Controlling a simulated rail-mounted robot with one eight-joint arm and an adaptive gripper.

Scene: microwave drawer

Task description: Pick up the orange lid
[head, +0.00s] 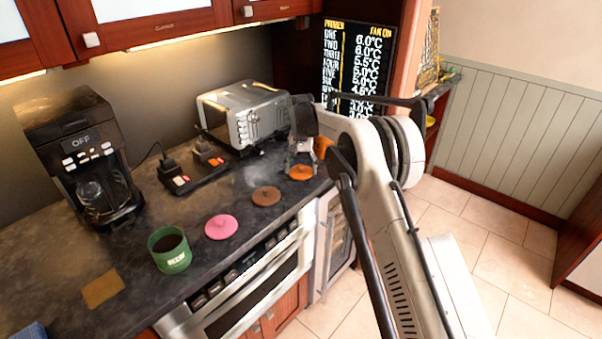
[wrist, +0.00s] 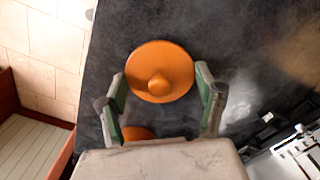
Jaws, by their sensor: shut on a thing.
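The orange lid (head: 301,173) is a round disc with a knob, at the right end of the dark counter, near its front edge. In the wrist view the orange lid (wrist: 178,66) lies knob towards the camera between my fingertips. My gripper (head: 301,158) points down over it, and also shows in the wrist view (wrist: 161,84). Whether the lid is clear of the counter I cannot tell.
Another orange object (head: 322,147) stands close behind my gripper, partly hidden. A brown lid (head: 266,196), a pink lid (head: 221,227) and a green mug (head: 172,260) line the counter front. A silver toaster oven (head: 242,112) stands behind, left of my gripper; a coffee maker (head: 85,165) is far left.

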